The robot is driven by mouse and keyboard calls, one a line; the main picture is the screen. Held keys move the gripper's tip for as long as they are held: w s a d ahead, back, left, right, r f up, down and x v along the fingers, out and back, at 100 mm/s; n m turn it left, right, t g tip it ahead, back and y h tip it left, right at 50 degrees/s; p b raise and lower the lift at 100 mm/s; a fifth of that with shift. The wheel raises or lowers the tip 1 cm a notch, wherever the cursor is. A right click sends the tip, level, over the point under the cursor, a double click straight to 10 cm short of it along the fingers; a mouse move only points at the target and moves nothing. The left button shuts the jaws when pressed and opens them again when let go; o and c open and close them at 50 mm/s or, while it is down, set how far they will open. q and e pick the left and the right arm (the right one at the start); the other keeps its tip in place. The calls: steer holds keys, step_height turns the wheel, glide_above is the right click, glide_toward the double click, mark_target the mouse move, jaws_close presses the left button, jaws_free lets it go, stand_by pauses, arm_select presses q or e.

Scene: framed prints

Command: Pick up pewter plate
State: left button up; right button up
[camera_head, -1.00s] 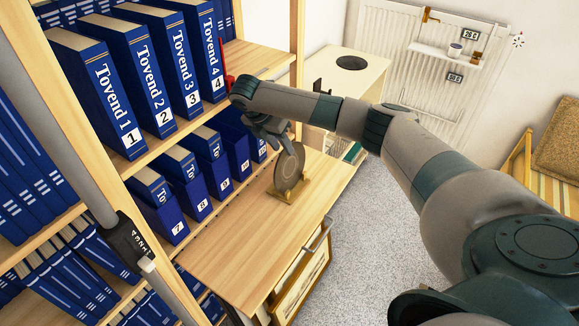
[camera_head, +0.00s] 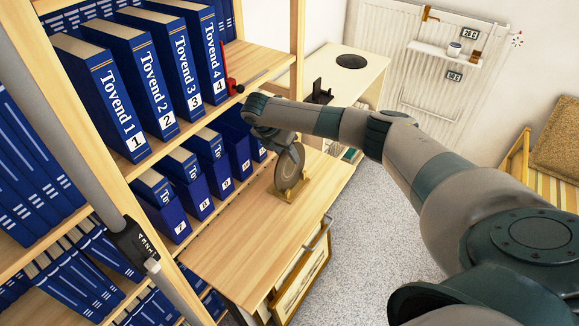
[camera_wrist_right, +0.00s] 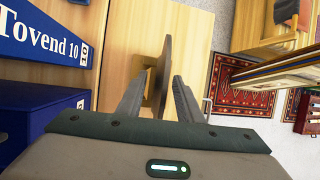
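The pewter plate (camera_head: 290,170) is a dark grey-brown disc. It stands upright on a small wooden stand (camera_head: 287,192) on the light wooden cabinet top. My right gripper (camera_head: 283,141) is at the plate's upper edge, coming down from above. In the right wrist view, the plate (camera_wrist_right: 161,72) shows nearly edge-on between the two spread fingers of my right gripper (camera_wrist_right: 159,77). A gap shows between the plate and the right finger; contact with the left finger is hard to tell. My left gripper is not in view.
Shelves of blue numbered binders (camera_head: 220,165) stand close on the left. A small red object (camera_head: 231,82) is on the shelf edge near my right wrist. The cabinet top (camera_head: 235,245) is bare in front of the stand. Framed pictures (camera_head: 300,282) lean below it.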

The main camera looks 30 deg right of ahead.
jaws_close()
steer(key=shift+r, duration=0.1)
stand_by(1.3)
